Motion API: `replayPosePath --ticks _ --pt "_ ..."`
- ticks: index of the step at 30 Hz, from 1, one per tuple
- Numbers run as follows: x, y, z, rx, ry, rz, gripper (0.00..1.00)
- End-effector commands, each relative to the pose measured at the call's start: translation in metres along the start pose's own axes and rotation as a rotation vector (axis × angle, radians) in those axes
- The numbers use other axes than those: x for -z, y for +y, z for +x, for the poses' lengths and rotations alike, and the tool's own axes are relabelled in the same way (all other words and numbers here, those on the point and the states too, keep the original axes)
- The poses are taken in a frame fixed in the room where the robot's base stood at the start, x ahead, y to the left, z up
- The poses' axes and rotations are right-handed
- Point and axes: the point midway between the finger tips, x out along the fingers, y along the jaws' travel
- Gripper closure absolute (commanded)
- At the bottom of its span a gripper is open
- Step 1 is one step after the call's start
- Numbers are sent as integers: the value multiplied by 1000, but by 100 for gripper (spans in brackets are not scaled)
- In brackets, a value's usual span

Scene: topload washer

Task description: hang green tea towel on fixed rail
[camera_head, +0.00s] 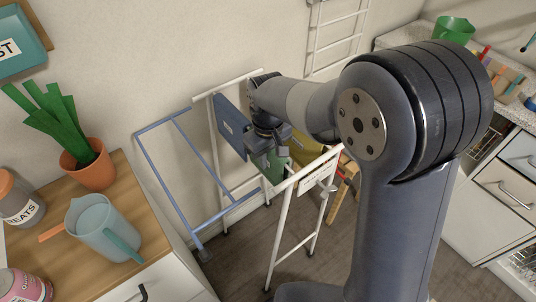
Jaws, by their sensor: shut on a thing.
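The green tea towel (270,165) hangs below my gripper (272,143), which is shut on it. My wrist hides part of the towel and the fingertips are hard to make out. The towel is between the bars of a white standing rack (288,226), close to its front bar. I cannot tell whether it touches that bar. A label with small print (319,174) is on the front bar. A dark blue cloth (230,128) hangs at the rack's back left. I cannot tell which bar is the fixed rail.
A blue frame (166,178) stands left of the white rack. A yellow thing (307,148) is behind my gripper, partly hidden. A white ladder-like rail (338,42) is on the back wall. A wooden counter (135,225) at left bears a potted plant (92,166) and a jug (103,228).

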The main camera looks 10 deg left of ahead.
Motion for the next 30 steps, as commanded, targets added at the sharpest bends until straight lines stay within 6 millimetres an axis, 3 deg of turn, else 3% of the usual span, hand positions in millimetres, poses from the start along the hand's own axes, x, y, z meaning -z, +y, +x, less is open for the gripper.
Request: replayPosePath --ticks 11,12,21,30 --pt "0 0 3 0 0 0 100" --pt "0 0 3 0 0 0 80" --pt "0 0 3 0 0 0 55" --pt "0 0 -1 0 0 0 55"
